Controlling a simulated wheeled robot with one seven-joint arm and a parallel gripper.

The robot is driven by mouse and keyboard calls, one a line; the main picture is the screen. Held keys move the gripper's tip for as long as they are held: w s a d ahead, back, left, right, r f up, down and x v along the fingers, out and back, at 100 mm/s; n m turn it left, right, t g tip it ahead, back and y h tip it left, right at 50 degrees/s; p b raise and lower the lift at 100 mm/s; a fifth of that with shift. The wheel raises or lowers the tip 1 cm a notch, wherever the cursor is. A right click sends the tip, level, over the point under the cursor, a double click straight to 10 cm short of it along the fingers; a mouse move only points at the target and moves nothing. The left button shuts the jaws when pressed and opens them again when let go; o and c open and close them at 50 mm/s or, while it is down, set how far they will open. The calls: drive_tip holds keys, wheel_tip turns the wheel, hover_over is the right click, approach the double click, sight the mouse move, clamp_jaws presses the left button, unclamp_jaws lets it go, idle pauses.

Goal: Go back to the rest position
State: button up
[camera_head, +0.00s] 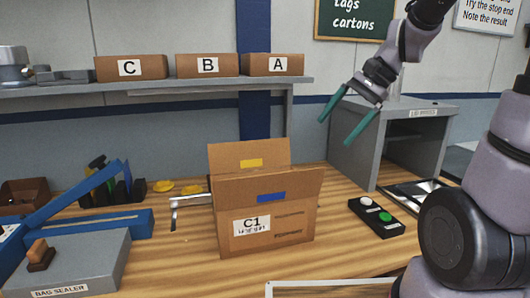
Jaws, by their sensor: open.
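My gripper (347,118) has two teal fingers spread apart. It is open and empty, raised above the bench to the right of an open cardboard carton and in front of a grey box-shaped station. My arm reaches in from the right side of the picture. The carton (296,231) stands upright on the wooden bench, with a white C1 label, a blue strip and a yellow strip. Its inside is hidden by its front wall.
A button box (376,216) lies right of the carton. The grey station (353,140) stands behind it. A bag sealer (85,262) is at the left front. Boxes C (131,67), B (207,66) and A (272,65) sit on a shelf (180,85). A white frame (330,284) is at the bottom.

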drive_tip(key=s+d+r+n+t+h, duration=0.4)
drive_tip(key=s+d+r+n+t, duration=0.1)
drive_tip(key=s+d+r+t, duration=0.1)
drive_tip(key=shift+s+d+r+h, duration=0.4)
drive_tip(key=shift+s+d+r, duration=0.2)
drive_tip(key=shift+s+r, duration=0.25)
drive_tip(key=shift+f, duration=0.1)
idle(0.5)
